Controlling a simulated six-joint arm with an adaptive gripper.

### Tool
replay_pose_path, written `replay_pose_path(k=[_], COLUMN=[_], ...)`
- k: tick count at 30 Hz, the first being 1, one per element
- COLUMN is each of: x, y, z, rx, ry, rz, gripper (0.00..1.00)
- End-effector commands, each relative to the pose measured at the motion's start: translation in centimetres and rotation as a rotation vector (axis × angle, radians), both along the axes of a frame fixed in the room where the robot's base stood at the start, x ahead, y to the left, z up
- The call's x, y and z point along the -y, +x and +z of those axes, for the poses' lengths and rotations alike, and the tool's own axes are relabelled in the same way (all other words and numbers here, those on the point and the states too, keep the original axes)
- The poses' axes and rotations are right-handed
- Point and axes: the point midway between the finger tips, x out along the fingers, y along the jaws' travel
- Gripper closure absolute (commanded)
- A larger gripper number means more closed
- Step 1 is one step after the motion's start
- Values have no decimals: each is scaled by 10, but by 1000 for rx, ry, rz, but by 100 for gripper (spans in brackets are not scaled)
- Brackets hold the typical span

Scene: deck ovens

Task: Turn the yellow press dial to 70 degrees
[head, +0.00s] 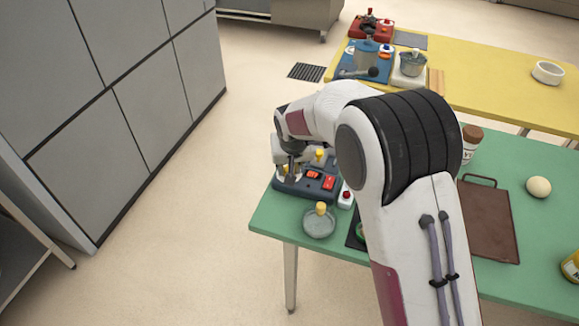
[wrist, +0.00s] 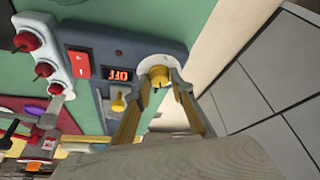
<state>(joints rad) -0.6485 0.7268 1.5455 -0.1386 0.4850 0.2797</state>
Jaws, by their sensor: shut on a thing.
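The press is a dark blue-grey box (head: 322,188) at the left end of the green table in the head view. In the wrist view its casing (wrist: 115,42) carries a red switch, a small display with orange characters, and a small yellow knob (wrist: 118,104). The yellow press dial (wrist: 158,74) sits on a round white plate at the casing's end. My gripper (wrist: 160,82) has one finger on each side of the dial and is shut on it. In the head view my gripper (head: 290,172) is over the box's left end and hides most of the dial.
A white block with red knobs (head: 346,196) stands just right of the press. A round lid with a yellow knob (head: 319,222) lies in front. A brown tray (head: 490,225) and a pale ball (head: 538,187) are farther right. A yellow table (head: 480,85) stands behind.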

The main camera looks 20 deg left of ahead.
Motion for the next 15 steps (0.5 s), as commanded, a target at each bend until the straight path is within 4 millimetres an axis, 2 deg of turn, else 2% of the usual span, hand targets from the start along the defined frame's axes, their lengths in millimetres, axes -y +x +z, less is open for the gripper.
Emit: replay_pose_path(k=[7, 8, 9, 15], x=[1, 1, 1, 0], y=[-1, 0, -1, 0], z=[-1, -1, -1, -1], rx=[-3, -2, -2, -1], ry=[-1, -2, -2, -1], rz=[0, 1, 1, 1], gripper=[99, 70, 61, 61])
